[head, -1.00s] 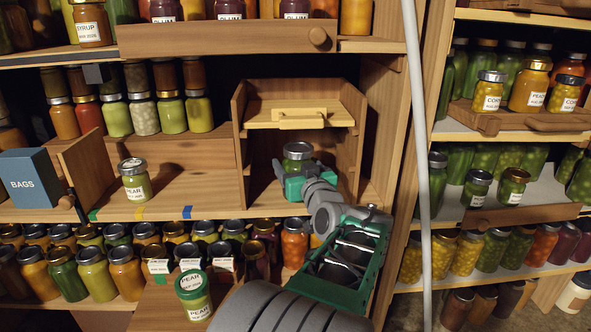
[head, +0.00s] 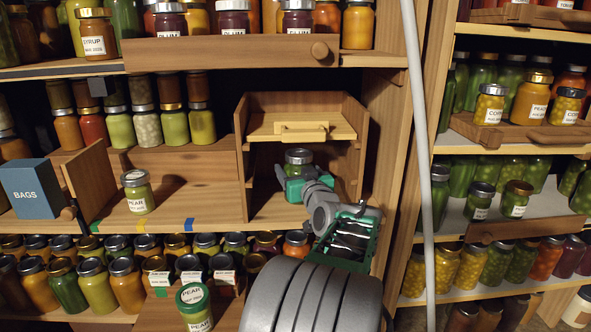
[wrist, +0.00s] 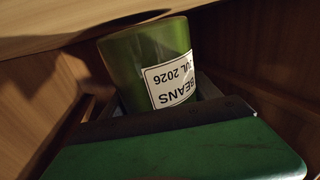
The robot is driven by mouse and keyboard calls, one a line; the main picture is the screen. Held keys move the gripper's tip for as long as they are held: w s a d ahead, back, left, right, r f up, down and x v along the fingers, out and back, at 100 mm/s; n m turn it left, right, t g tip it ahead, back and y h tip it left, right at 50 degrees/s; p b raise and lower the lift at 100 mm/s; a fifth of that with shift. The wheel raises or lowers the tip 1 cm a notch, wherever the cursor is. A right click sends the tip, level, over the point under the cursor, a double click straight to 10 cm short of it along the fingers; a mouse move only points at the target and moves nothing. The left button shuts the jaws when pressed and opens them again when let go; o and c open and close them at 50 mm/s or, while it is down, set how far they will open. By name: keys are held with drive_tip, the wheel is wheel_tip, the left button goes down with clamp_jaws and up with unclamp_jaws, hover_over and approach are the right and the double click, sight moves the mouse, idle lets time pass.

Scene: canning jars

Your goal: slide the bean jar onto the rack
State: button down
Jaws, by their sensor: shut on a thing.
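The bean jar (head: 298,158), green with a grey lid, is inside an open-fronted wooden cubby (head: 242,165) on the middle shelf. In the wrist view the green jar (wrist: 130,60) shows a white label reading "BEANS JUL 2026", upside down in that picture. My gripper (head: 297,180) is shut on the jar and reaches into the cubby from the front. Its dark jaws and green body hide the jar's lower part in the head view. I cannot tell whether the jar's base touches the cubby floor. No part is clearly marked as the rack.
A yellowish panel with a handle (head: 302,130) is above the jar, and the cubby walls are close on both sides. A pear jar (head: 137,192) stands on the shelf left of the cubby. A blue BAGS box (head: 32,188) is farther left. A pale pole (head: 420,150) rises at the right.

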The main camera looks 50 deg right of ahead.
drive_tip(key=shift+f, duration=0.15)
idle(0.6)
drive_tip(key=shift+c, duration=2.2)
unclamp_jaws()
drive_tip(key=o, duration=0.4)
drive_tip(key=shift+f, duration=0.15)
drive_tip(key=shift+c, duration=0.2)
drive_tip(key=shift+f, duration=0.15)
drive_tip(key=p+v, duration=0.2)
drive_tip(key=v, duration=0.5)
drive_tip(key=shift+s+a, duration=0.25)
drive_tip(key=shift+s, duration=0.1)
